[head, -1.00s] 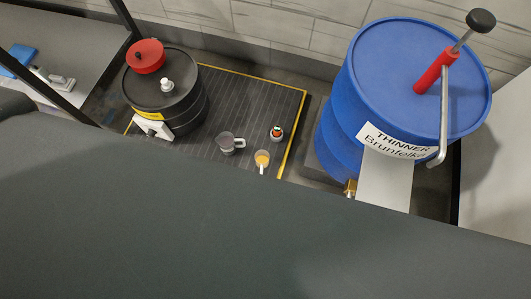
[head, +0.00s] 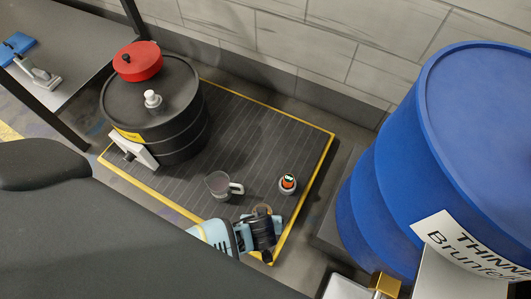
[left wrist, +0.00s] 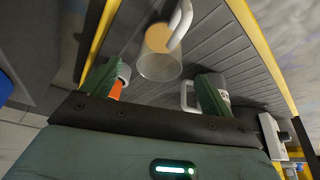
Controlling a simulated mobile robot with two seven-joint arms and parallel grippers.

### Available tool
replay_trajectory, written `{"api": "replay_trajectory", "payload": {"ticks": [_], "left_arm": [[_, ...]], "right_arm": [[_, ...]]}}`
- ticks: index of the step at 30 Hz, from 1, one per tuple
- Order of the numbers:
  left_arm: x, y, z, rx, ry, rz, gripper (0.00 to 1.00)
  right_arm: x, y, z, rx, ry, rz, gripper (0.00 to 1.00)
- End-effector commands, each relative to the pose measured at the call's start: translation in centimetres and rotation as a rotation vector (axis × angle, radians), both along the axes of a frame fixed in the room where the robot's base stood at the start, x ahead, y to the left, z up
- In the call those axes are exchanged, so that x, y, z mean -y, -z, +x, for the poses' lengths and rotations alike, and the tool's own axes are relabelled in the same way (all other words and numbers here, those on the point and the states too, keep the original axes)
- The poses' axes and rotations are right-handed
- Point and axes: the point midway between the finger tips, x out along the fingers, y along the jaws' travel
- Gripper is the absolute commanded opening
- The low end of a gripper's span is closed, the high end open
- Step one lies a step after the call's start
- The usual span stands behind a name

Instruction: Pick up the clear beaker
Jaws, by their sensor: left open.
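One clear beaker with amber contents (left wrist: 158,48) and a pale handle stands on the slatted platform. In the left wrist view it lies ahead of and between the spread fingers of my left gripper (left wrist: 158,75), which is open and empty. In the head view my left gripper (head: 263,228) covers most of this beaker. In the left wrist view a finger partly hides this second beaker (left wrist: 188,95). My right gripper is not in view.
A black drum (head: 178,115) with a red lid is at the platform's left. A large blue thinner drum (head: 400,170) stands at right. The platform (head: 255,125) is bare toward the wall.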

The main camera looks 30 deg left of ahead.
Motion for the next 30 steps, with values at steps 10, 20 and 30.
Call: {"api": "replay_trajectory", "payload": {"ticks": [10,20,30], "left_arm": [[-0.2,1.3,0.4,-0.001,0.000,0.003,0.86],[-0.5,2.6,1.1,0.000,-0.001,0.002,0.86],[-1.4,6.1,2.7,-0.001,0.001,0.002,0.86]], "right_arm": [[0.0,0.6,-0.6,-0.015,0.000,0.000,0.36],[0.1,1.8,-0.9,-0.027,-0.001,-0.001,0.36],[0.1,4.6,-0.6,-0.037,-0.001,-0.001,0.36]]}}
